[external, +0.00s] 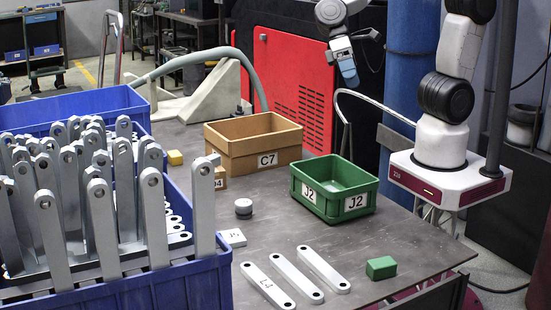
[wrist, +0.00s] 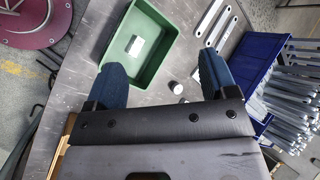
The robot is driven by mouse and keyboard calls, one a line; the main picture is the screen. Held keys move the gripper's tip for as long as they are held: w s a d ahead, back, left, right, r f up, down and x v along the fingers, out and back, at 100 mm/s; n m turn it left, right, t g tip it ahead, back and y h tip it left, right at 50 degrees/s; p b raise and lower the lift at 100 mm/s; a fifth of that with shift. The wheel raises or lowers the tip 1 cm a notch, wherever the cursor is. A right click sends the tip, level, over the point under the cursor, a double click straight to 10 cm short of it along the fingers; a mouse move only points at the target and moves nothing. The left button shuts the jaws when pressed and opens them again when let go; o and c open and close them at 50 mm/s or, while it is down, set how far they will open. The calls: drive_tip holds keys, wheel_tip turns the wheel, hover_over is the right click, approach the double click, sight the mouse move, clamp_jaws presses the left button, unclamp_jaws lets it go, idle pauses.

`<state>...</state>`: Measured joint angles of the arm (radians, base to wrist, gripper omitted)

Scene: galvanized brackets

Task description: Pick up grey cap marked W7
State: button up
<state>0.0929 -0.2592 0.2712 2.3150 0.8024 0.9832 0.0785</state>
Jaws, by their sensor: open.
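The grey cap (external: 243,208) is a short round cylinder standing on the bench, between the green bin and the blue crate of brackets. Its marking is too small to read. In the wrist view a small pale round thing (wrist: 177,88), which looks like the cap, lies between my fingers in the picture, well below them. My gripper (external: 348,78) hangs high over the far side of the bench, behind the green bin and far from the cap. Its two blue fingers are spread and empty; they also show in the wrist view (wrist: 163,72).
A green bin (external: 313,200) marked J2 and a tan bin (external: 232,149) marked C7 stand on the bench. A white block (external: 232,238) lies near the cap. Several flat bars (external: 323,270) and a green block (external: 381,267) lie in front. A blue crate (external: 190,285) holds upright brackets.

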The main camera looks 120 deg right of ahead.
drive_tip(key=w+f+m+t+y, duration=0.1)
drive_tip(key=w+f+m+y, duration=0.2)
drive_tip(key=w+f+m, duration=0.45)
drive_tip(key=m+t+h, duration=0.1)
drive_tip(key=m+t, duration=0.7)
drive_tip(key=m, duration=0.3)
approach(244, 202)
drive_tip(key=shift+w+a+f, duration=0.65)
drive_tip(key=shift+w+f, duration=0.1)
drive_tip(key=shift+f, duration=0.2)
drive_tip(key=shift+x, duration=1.3)
drive_tip(key=shift+a, duration=0.1)
drive_tip(key=shift+x, duration=2.5)
drive_tip(key=shift+r, duration=0.1)
drive_tip(key=c, duration=1.1)
